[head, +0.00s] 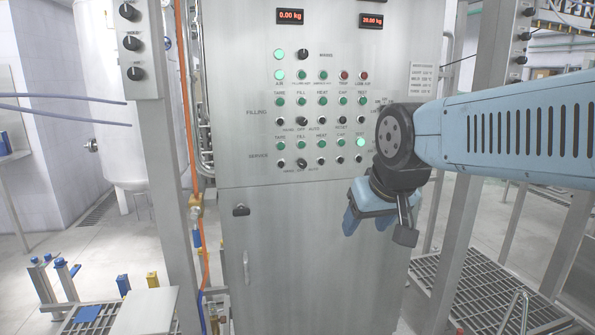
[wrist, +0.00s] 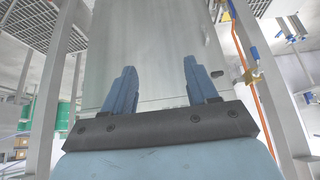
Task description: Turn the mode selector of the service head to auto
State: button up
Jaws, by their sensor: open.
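The service mode selector (head: 301,162) is a small dark knob in the lowest row of the steel control cabinet (head: 300,240), by the SERVICE label. Small lettering lies just below it, with AUTO apparently at the right; its pointer direction is too small to tell. My gripper (head: 366,222) is in front of the cabinet, below and to the right of the selector, with its blue fingers pointing down. In the wrist view the fingers (wrist: 158,82) are spread wide with nothing between them. The selector is not visible in the wrist view.
A similar selector (head: 301,121) sits in the FILLING row above, among several green lamps and black buttons. An orange hose (head: 186,90) and steel post (head: 160,190) stand left of the cabinet. Another post (head: 470,200) stands right, behind my arm.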

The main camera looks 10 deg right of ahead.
jog(key=w+f+t, duration=0.3)
jog(key=w+t, duration=0.4)
jog(key=w, duration=1.7)
jog(key=t, duration=0.9)
send_near(303, 167)
jog(key=x, duration=0.8)
jog(key=shift+w+r, duration=0.15)
jog(key=shift+w, duration=0.2)
jog(key=c, duration=1)
